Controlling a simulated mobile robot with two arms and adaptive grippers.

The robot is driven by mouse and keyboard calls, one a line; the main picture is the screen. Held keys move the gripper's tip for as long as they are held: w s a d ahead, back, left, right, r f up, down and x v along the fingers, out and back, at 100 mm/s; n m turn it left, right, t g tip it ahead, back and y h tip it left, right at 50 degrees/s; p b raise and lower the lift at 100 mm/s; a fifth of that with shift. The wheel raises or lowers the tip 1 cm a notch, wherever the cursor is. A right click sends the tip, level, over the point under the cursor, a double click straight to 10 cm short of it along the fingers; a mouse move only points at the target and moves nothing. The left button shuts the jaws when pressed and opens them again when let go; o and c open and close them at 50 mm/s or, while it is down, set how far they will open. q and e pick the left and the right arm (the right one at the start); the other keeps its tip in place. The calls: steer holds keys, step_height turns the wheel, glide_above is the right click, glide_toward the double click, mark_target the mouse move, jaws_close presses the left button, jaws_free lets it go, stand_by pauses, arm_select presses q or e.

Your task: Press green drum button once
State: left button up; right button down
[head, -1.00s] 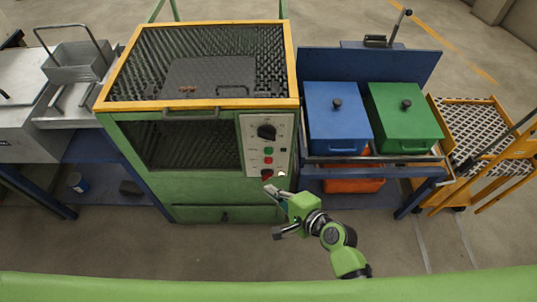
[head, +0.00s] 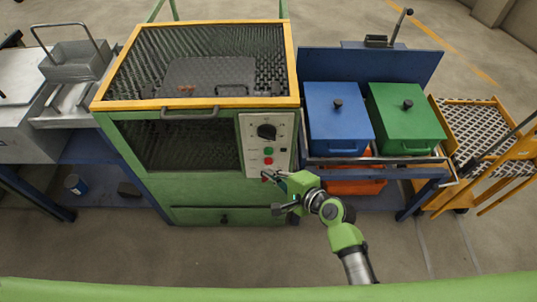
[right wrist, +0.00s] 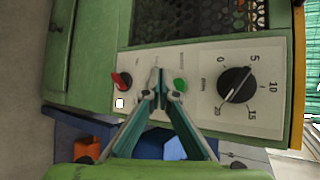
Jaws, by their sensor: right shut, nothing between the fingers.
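The green drum button (head: 268,151) is on the pale control panel (head: 247,148) of the green cage machine, below a black dial (head: 266,131) and above a red button (head: 268,161). In the right wrist view the green button (right wrist: 180,85) sits just right of my fingertips, beside the dial (right wrist: 237,84). My right gripper (head: 267,176) is shut and empty at the panel's lower end. In the right wrist view its tips (right wrist: 157,73) lie between the green button and a red lever (right wrist: 122,80). The red button is hidden there. I cannot tell whether the tips touch the panel.
The mesh cage with a yellow rim (head: 200,104) and a front handle (head: 190,114) stands above the panel. A blue box (head: 338,118) and a green box (head: 405,118) stand on the bench to the right. A yellow cart (head: 470,130) is farther right.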

mark_target(271, 161)
steer(key=shift+w, duration=1.75)
steer(key=shift+w, duration=0.15)
steer(key=shift+w, duration=0.25)
